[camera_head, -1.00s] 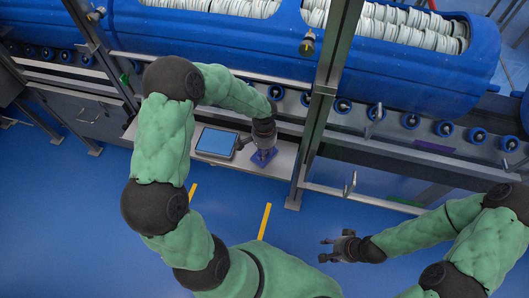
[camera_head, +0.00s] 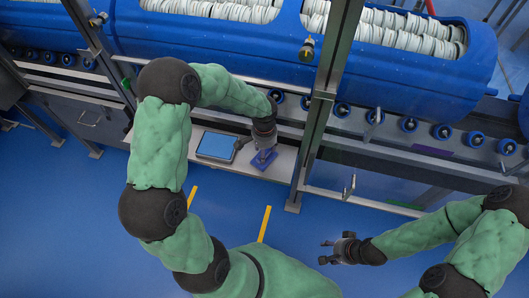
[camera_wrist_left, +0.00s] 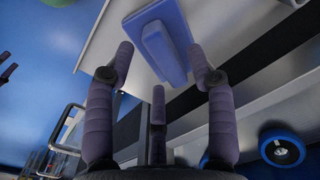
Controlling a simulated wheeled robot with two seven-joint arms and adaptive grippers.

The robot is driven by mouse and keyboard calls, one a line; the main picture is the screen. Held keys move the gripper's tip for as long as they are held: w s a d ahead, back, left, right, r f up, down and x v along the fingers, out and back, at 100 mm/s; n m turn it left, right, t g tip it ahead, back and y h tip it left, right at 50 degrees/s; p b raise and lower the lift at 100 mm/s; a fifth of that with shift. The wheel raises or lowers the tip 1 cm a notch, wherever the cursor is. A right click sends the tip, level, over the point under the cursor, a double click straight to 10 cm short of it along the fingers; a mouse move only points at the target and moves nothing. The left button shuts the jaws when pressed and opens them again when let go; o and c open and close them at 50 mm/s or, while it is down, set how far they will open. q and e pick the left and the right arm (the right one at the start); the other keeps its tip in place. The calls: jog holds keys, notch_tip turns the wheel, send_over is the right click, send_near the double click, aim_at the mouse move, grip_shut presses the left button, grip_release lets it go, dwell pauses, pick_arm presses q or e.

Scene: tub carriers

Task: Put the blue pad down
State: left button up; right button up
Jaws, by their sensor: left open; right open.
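The blue pad (camera_head: 264,161) lies on the light shelf (camera_head: 282,163) below the roller line. In the left wrist view the pad (camera_wrist_left: 178,66) is a flat blue plate with a raised block on top, near the shelf edge. My left gripper (camera_head: 262,146) is just above the pad in the head view. In the wrist view its fingers (camera_wrist_left: 164,62) are spread, with the pad beyond the tips and nothing held between them. My right gripper (camera_head: 325,251) is open and empty over the floor, well away from the shelf.
A tablet-like screen (camera_head: 216,145) lies on the shelf left of the pad. A metal post (camera_head: 318,120) rises right of it. Large blue tubs (camera_head: 400,75) with white stacked contents rest on the rollers behind. The blue floor in front is clear, with yellow marks (camera_head: 265,222).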

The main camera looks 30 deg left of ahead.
pick_arm(q)
notch_tip(320, 180, up, 10)
jog(key=p, duration=0.3)
jog(key=shift+f, duration=0.2)
pick_arm(e)
notch_tip(320, 180, up, 4)
jog(key=shift+f, duration=0.2)
